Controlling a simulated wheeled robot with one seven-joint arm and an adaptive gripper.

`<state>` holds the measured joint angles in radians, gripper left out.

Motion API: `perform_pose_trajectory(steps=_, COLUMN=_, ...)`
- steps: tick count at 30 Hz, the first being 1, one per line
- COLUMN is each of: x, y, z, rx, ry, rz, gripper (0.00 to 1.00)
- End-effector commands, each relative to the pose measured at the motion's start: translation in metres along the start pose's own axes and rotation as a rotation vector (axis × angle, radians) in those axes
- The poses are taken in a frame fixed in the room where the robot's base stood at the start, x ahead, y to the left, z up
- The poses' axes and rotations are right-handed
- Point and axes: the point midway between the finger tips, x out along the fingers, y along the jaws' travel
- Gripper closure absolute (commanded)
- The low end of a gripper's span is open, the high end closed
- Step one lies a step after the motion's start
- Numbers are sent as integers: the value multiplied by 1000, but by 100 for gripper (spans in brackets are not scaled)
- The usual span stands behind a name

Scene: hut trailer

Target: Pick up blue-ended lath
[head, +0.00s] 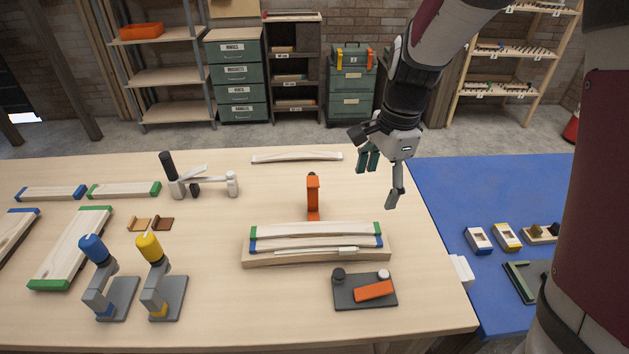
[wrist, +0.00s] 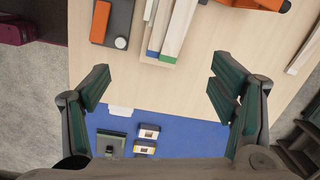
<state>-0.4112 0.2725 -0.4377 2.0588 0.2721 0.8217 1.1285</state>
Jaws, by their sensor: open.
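The blue-ended lath (head: 300,242) lies in a pale wooden holder (head: 318,260) on the bench. A green-ended lath (head: 312,230) lies right behind it. In the wrist view the blue-ended lath (wrist: 159,30) shows at the top, with the green-ended lath (wrist: 180,32) against its right side. My gripper (head: 381,182) is open and empty, up and to the right of the holder in the head view. In the wrist view my gripper (wrist: 160,74) has its fingers wide apart, with the laths' near ends beyond them.
An orange upright piece (head: 313,195) stands behind the holder. A grey plate with an orange block (head: 373,290) lies in front. Other blue-ended and green-ended boards (head: 70,245) lie left, near two grey stands. A blue mat (head: 440,185) is at right.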

Motion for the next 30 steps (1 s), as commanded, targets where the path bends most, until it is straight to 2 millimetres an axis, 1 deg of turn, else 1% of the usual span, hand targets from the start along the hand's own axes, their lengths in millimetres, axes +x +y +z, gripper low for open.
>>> perform_pose_trajectory(steps=1, x=8, y=-2, z=0, rx=50, ry=16, rz=21, gripper=22)
perform_pose_trajectory(steps=4, x=23, y=-9, z=-2, rx=150, ry=44, rz=42, gripper=22)
perform_pose_trajectory(steps=9, x=37, y=-15, z=-4, rx=241, ry=74, rz=56, gripper=22)
perform_pose_trajectory(steps=11, x=41, y=-16, z=-5, rx=254, ry=77, rz=58, gripper=22)
perform_pose_trajectory(steps=14, x=52, y=-15, z=-6, rx=258, ry=80, rz=60, gripper=22)
perform_pose_trajectory(steps=21, x=97, y=-11, z=-10, rx=258, ry=79, rz=61, gripper=22)
perform_pose_trajectory(steps=24, x=111, y=-11, z=-11, rx=256, ry=78, rz=60, gripper=22)
perform_pose_trajectory(steps=27, x=121, y=-11, z=-12, rx=256, ry=78, rz=58, gripper=22)
perform_pose_trajectory(steps=30, x=125, y=-11, z=-12, rx=256, ry=77, rz=57, gripper=22)
